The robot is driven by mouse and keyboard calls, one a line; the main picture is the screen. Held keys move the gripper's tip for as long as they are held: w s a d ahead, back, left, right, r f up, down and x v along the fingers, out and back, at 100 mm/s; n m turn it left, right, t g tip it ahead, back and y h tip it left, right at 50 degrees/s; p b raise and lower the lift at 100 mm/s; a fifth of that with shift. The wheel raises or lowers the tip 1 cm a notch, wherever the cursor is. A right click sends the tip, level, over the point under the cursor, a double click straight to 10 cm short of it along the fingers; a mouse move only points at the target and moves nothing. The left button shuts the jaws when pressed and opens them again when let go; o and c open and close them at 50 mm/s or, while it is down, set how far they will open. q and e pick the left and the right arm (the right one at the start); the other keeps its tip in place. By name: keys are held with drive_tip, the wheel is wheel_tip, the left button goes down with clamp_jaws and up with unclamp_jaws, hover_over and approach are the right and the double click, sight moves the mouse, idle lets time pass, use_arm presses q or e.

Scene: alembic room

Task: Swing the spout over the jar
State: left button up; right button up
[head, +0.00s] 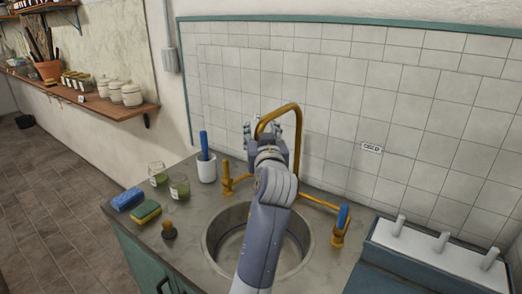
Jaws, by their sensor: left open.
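The brass spout (298,130) is a tall gooseneck at the back of the round sink. It arches up and its free end comes down to the left, near my gripper. My left gripper (262,128) is open at the spout, with its fingers pointing toward the tiled wall; contact cannot be told. Two greenish glass jars stand on the counter left of the sink, a front jar (179,187) and a back jar (157,175). My right gripper is out of view.
A white cup (206,168) with a blue-handled tool stands left of the brass tap handle (228,178). A blue sponge (128,199), a green-yellow sponge (146,212) and a wooden-knobbed stopper (169,230) lie at the front left. A blue-handled tap (341,222) stands right of the sink (214,250).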

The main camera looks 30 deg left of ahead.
use_arm(q)
drive_tip(key=shift+r, duration=1.6)
drive_tip(key=shift+r, duration=0.1)
